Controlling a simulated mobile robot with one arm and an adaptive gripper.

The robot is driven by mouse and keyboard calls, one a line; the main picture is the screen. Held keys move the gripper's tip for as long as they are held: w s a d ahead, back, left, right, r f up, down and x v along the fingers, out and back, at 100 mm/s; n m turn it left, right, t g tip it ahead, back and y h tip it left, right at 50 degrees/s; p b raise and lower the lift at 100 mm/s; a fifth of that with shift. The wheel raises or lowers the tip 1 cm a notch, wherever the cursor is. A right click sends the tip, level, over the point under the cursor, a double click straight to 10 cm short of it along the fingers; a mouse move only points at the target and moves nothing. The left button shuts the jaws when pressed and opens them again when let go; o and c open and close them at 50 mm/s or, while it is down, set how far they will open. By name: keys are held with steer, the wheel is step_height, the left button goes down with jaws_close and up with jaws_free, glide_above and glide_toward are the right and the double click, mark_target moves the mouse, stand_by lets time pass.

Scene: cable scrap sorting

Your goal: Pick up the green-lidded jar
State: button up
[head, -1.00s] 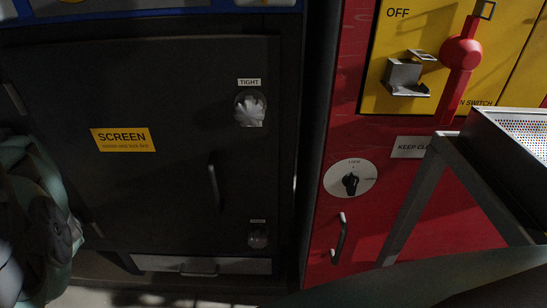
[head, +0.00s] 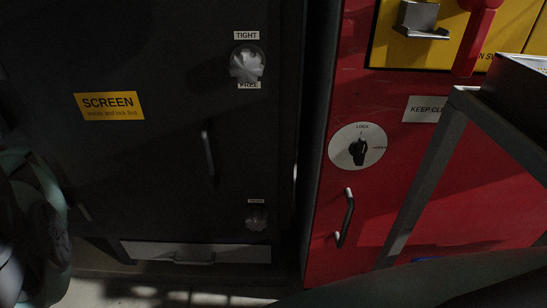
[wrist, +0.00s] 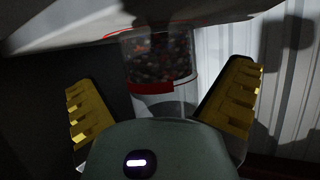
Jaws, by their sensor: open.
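My gripper (wrist: 162,82) shows in the wrist view, its two yellow-padded fingers spread wide apart. Between and beyond them is a clear container (wrist: 160,62) with a red rim and a red band, holding dark, mixed bits. I cannot tell how far it is from the fingers, and nothing is gripped. I see no green lid in either view, so the green-lidded jar cannot be made out. My gripper does not show in the head view.
A dark cabinet (head: 150,170) with a SCREEN label and knobs stands left. A red cabinet (head: 330,220) with a LOCK dial (head: 358,147) stands right. A grey metal frame (head: 430,170) crosses in front of it. Pale ribbed wall (wrist: 285,100) is right in the wrist view.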

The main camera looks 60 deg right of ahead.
steer(key=shift+b+x, duration=0.75)
steer(key=shift+x, duration=0.05)
steer(key=shift+a+r, duration=0.1)
steer(key=c, duration=1.3)
